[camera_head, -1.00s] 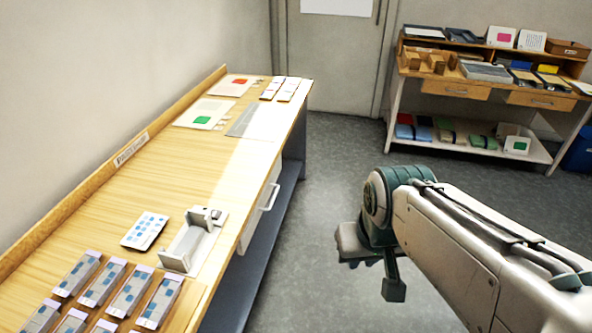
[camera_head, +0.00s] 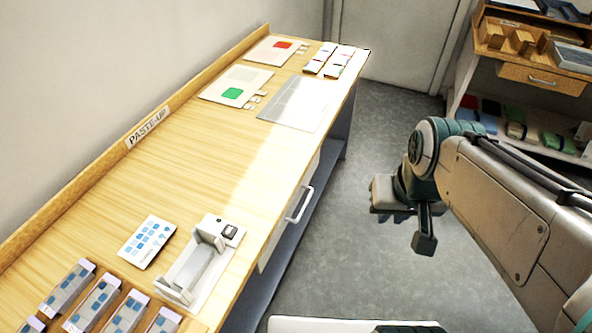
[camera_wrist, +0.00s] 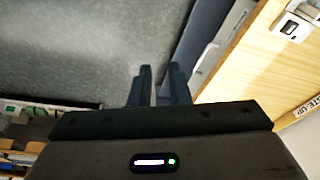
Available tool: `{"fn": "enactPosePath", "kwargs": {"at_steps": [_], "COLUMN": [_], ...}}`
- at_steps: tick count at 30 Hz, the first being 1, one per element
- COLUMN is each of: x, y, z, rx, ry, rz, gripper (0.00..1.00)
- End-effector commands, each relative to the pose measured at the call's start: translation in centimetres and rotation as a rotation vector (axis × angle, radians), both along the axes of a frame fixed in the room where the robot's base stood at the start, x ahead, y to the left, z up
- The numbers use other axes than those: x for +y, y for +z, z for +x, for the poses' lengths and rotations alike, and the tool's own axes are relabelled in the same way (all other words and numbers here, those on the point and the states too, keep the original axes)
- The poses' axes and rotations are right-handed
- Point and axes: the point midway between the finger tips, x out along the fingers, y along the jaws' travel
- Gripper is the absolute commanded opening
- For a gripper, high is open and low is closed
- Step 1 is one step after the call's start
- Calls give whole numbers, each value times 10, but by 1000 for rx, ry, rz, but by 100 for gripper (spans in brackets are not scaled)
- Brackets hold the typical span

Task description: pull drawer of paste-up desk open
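The paste-up desk (camera_head: 190,170) has a wooden top and runs along the left wall in the head view. Its drawer (camera_head: 282,225) has a pale front under the desk's right edge and looks shut. A pale bar handle (camera_head: 300,205) stands out from that front. In the wrist view the drawer front and handle (camera_wrist: 208,58) lie right of my fingers. My gripper (camera_wrist: 158,72) is open, with a narrow empty gap between two dark fingers. In the head view it hangs over the floor, right of the handle and apart from it; its fingertips are hard to make out there.
Cards and sheets lie at the far end. Grey floor (camera_head: 345,265) between is clear.

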Motion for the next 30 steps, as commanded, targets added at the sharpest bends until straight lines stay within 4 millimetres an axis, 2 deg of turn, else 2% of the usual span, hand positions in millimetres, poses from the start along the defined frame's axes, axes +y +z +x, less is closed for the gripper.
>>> {"fn": "enactPosePath", "kwargs": {"at_steps": [1, 8, 14, 18, 22, 27, 30], "x": [2, 29, 56, 67, 70, 61, 51], "y": [-17, -99, -163, -204, -240, -285, -305], "z": [1, 13, 39, 67, 99, 145, 168], "rx": [26, 196, 294, 305, 271, 167, 94], "ry": [-6, -5, -1, -13, -33, -71, -95], "rz": [21, 247, 521, 724, 915, 1137, 1231], "gripper": [16, 16, 16, 16, 16, 16, 16]}}
